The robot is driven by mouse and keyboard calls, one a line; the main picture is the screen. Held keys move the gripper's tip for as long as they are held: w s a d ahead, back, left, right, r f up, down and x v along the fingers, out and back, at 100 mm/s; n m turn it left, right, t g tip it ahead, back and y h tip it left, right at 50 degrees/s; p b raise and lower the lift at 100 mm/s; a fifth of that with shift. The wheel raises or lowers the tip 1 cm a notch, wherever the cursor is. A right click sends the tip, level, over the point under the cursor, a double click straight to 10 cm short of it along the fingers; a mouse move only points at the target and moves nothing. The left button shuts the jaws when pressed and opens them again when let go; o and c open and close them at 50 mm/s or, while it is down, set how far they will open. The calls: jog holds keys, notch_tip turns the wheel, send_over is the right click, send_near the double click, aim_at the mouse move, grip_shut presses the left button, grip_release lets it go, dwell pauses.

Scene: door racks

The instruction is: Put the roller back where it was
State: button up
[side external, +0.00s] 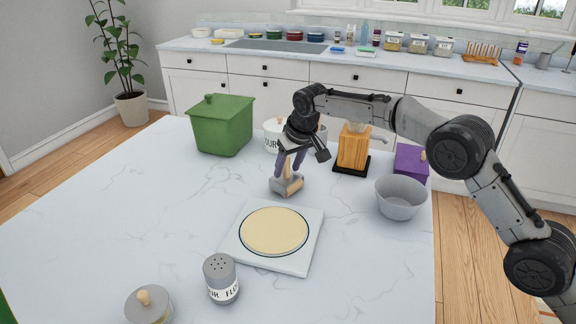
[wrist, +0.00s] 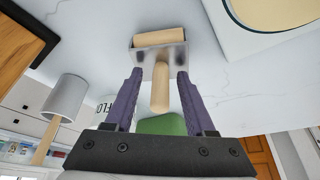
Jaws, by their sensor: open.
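The roller, with a wooden cylinder in a grey metal frame and a wooden handle, is on the white marble counter behind the dough board in the side external view (side external: 288,186). In the wrist view its head (wrist: 160,60) lies just beyond my fingertips, and its handle (wrist: 160,95) runs back between the fingers. My gripper (side external: 287,172) points down at the roller, and its purple fingers stand on either side of the handle. In the wrist view the gripper (wrist: 159,78) is open, with gaps showing on both sides of the handle.
A white board (side external: 310,222) with round dough (side external: 273,231) lies in front. A flour shaker (side external: 221,280) and lidded jar (side external: 150,306) stand nearer. A green box (side external: 222,127), wooden block (side external: 353,150), purple box (side external: 410,162) and grey bowl (side external: 401,200) surround the back. Counter left is clear.

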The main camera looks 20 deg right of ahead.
jog(key=shift+r, duration=0.15)
jog(key=shift+r, duration=0.2)
jog(key=v, duration=1.2)
jog(key=shift+r, duration=0.45)
